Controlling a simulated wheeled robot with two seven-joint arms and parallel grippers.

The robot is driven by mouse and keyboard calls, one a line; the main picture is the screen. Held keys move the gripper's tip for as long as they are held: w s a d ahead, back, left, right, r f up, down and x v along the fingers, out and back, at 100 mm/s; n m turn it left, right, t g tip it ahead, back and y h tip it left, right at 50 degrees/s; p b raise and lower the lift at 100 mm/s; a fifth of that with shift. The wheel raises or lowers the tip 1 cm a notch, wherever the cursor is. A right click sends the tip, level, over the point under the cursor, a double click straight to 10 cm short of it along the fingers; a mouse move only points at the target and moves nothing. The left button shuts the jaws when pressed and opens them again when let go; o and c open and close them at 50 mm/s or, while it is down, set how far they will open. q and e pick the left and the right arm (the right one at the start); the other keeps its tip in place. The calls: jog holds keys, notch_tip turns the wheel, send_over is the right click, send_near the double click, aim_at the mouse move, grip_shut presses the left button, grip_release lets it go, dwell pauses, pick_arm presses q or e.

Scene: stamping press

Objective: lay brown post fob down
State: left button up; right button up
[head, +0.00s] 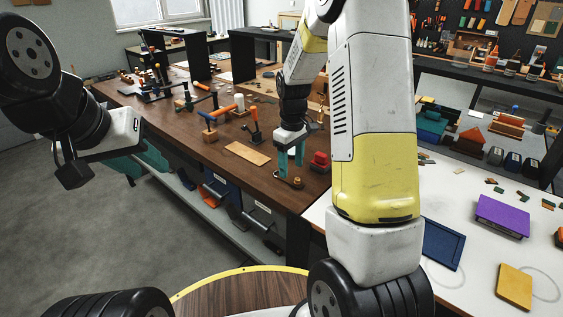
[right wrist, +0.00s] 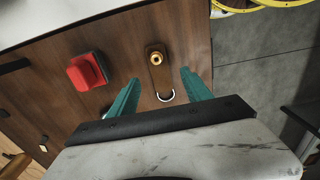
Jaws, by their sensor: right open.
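The brown post fob (right wrist: 155,73) lies flat on the brown wooden bench, with a round brass post near one end and a metal ring at the other. It also shows in the head view (head: 288,180), close to the bench's front edge. My right gripper (head: 289,163) is open and points down at the fob. In the right wrist view its teal fingertips (right wrist: 197,80) stand on either side of the fob, apart from it, with nothing held. My left gripper (head: 143,164) hangs off the bench's front left side, its teal fingers apart and empty.
A red block with a dark base (right wrist: 87,71) sits beside the fob; it also shows in the head view (head: 320,161). A tan flat piece (head: 247,153) and orange-handled tools (head: 222,110) lie further left. A white table (head: 450,200) adjoins at right.

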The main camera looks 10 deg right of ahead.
aim_at(291, 180)
notch_tip(291, 180, up, 8)
jog(key=r, duration=0.1)
jog(key=s+a+r+m+t+y, duration=0.1)
jog(key=s+r+m+t, duration=0.2)
jog(key=s+r, duration=0.7)
jog(key=s+a+r+m+t+y, duration=0.1)
jog(key=s+a+m+t, duration=0.1)
jog(key=s, duration=1.1)
jog(key=shift+r+m+t, duration=0.2)
jog(key=shift+m+t, duration=0.4)
jog(key=shift+m, duration=0.4)
